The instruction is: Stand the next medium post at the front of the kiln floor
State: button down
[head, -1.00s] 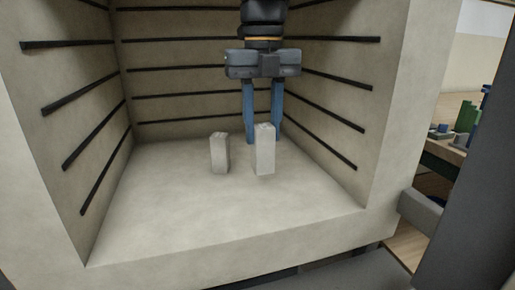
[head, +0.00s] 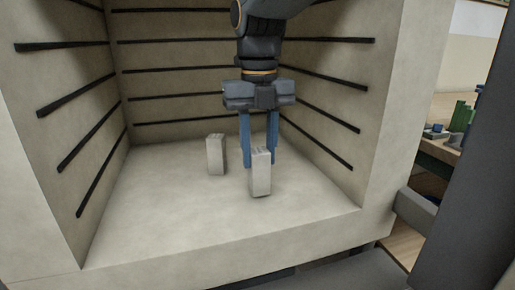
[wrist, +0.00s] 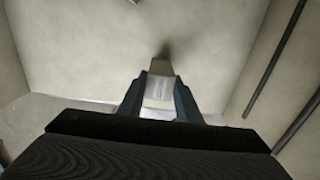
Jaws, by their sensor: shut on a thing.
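My gripper (head: 259,160) is inside the kiln, pointing down, with its two blue fingers shut on a pale grey post (head: 261,175). In the head view this post is roughly upright, at or just above the kiln floor (head: 170,220); I cannot tell whether its base touches. In the wrist view the held post (wrist: 160,88) shows between the fingertips (wrist: 160,97). A second pale post (head: 215,155) stands upright on the floor, to the left and a little farther back, apart from the held one.
Dark shelf rails (head: 88,131) line the kiln's side and back walls. The kiln's front edge (head: 230,258) lies nearest, with bare floor before both posts. Outside at the right, a wooden table (head: 440,152) carries green and blue things.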

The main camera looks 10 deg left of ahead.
jog(key=shift+f, duration=0.2)
jog(key=c, duration=1.3)
grip_release()
jog(key=shift+r, duration=0.1)
notch_tip(320, 180, up, 8)
jog(key=shift+s+r, duration=0.1)
jog(key=shift+r, duration=0.15)
